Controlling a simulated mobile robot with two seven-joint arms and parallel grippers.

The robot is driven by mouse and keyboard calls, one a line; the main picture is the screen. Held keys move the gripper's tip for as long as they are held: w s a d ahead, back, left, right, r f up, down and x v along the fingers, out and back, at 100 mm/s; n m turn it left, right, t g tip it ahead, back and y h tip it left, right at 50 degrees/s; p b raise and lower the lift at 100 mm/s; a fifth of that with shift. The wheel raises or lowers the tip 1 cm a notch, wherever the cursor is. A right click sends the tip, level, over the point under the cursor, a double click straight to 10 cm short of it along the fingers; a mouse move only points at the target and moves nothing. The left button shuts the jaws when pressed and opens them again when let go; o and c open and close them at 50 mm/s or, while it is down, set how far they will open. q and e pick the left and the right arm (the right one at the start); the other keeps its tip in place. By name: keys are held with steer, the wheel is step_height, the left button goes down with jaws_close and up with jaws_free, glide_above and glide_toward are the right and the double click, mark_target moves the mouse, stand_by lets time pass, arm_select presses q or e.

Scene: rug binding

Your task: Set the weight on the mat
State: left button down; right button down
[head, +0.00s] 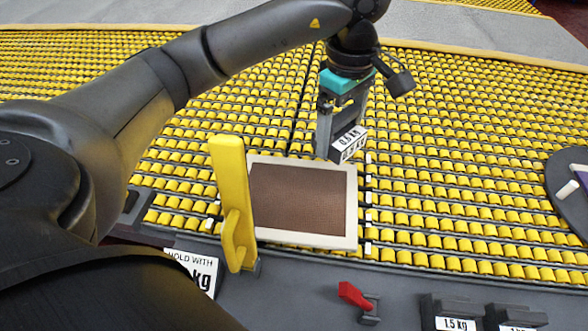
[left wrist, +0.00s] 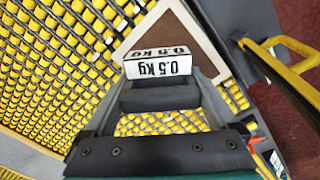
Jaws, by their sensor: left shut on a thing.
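The mat (head: 305,198) is brown with a pale frame and lies flat among the yellow rollers. A corner of the mat (left wrist: 180,35) shows behind the weight in the left wrist view. My right gripper is not in view.
A tall yellow clamp or lever (head: 230,190) stands at the mat's left edge. A red lever (head: 355,296) and weights, one labelled 1.5 kg (head: 452,322), sit on the dark front ledge. A partly hidden sign (head: 195,268) reads "HOLD WITH". The mat's surface is clear.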

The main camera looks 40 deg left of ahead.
arm_select(q)
steer(key=n, duration=0.2)
steer(key=w+a+n, duration=0.1)
steer(key=n, duration=0.4)
steer(key=shift+w+a+f, duration=0.1)
steer(key=shift+w+a, duration=0.25)
steer(key=shift+a, duration=0.05)
steer(key=shift+f, duration=0.4)
steer(key=b, duration=0.3)
glide_above(324, 200)
step_height(324, 200, down, 15)
steer(key=shift+w+f, duration=0.1)
steer(key=shift+f, duration=1.9)
steer(key=shift+f+b, duration=0.2)
steer(key=shift+b, duration=0.1)
steer(key=shift+c, duration=0.2)
jaws_free()
steer(key=shift+o, duration=0.2)
